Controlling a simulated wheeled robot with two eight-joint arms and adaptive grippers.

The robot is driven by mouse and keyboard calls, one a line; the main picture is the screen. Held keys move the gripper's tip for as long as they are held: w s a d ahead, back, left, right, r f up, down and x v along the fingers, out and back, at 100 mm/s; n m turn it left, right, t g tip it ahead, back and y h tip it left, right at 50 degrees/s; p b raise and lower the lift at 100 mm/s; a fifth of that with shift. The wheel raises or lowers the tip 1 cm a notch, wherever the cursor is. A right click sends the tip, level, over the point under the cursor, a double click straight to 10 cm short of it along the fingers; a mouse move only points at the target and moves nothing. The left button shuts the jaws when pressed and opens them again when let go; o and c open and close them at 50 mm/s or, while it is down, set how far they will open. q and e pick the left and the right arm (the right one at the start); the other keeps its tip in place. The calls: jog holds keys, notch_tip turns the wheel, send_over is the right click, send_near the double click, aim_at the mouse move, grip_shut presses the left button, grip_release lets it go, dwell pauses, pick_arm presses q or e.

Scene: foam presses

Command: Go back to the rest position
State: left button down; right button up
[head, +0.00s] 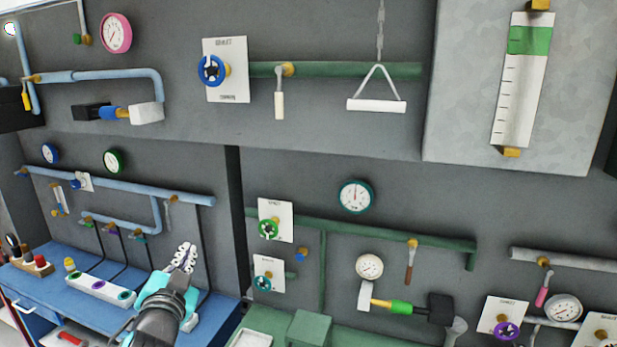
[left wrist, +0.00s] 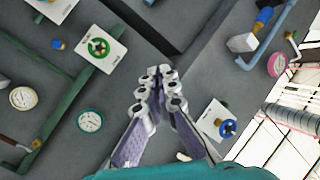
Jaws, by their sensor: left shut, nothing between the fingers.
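My left gripper (head: 184,258) is raised in front of the grey panel wall, above the blue bench, in the head view. Its teal body is below and its fingers point up. In the left wrist view my left gripper (left wrist: 160,82) shows its fingertips together with nothing between them. It appears clear of the valves and pipes. My right gripper does not show in either view.
A blue bench (head: 62,283) with a white button box (head: 100,289) lies at the lower left. Green pipes with a green valve wheel (head: 268,229) are right of the gripper. A white pull handle (head: 376,105) hangs from a chain at the top.

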pick_arm(q)
jog(key=s+d+f+n+g+b, duration=0.2)
jog(key=s+f, duration=0.4)
jog(key=f, duration=0.7)
jog(key=s+d+f+n+g+h+b, duration=0.1)
jog(key=s+f+g+b, duration=0.4)
jog(key=f, duration=0.9)
jog(key=s+d+f+n+g+h+b, duration=0.1)
jog(key=s+f, duration=0.6)
jog(key=f, duration=0.7)
jog(key=d+n+g+b, duration=0.1)
jog(key=d+g+b, duration=0.1)
jog(key=d+b, duration=0.1)
jog(key=shift+s+n+b, duration=0.4)
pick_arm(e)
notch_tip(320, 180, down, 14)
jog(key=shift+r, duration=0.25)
pick_arm(q)
jog(key=shift+f, duration=0.1)
